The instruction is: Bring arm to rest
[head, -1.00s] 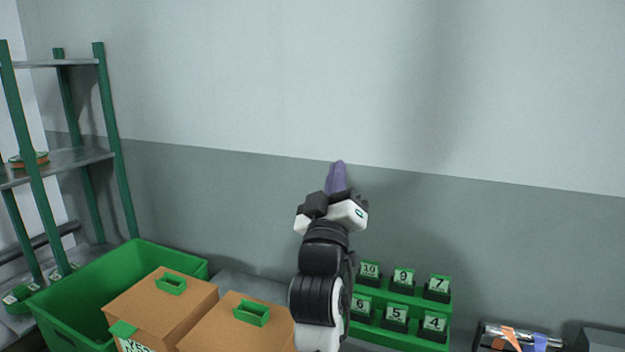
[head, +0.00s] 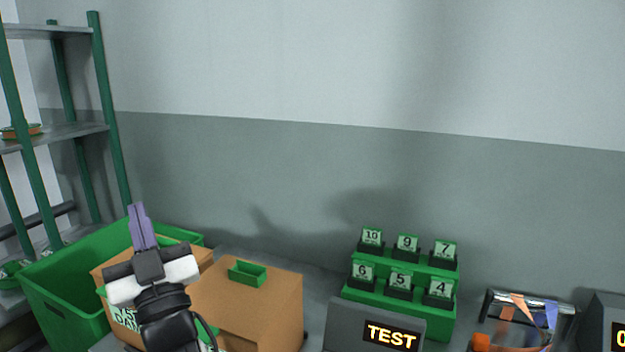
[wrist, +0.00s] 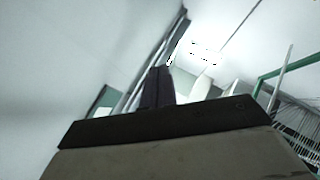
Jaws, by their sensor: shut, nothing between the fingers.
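My gripper (head: 137,212) is at the lower left in the head view, its purple fingers together and pointing up, with nothing between them. It appears in front of the cardboard boxes and the green bin, overlapping the left box in the picture. In the wrist view the dark fingers (wrist: 157,88) rise from the gripper body, with wall, ceiling and a bright light beyond them.
A green bin (head: 65,318) and a cardboard box (head: 268,300) stand at the lower left. A green stepped rack (head: 440,315) holds numbered cards. A grey box reads TEST (head: 345,325). A green-posted shelf (head: 112,130) stands at left. The wall area above is clear.

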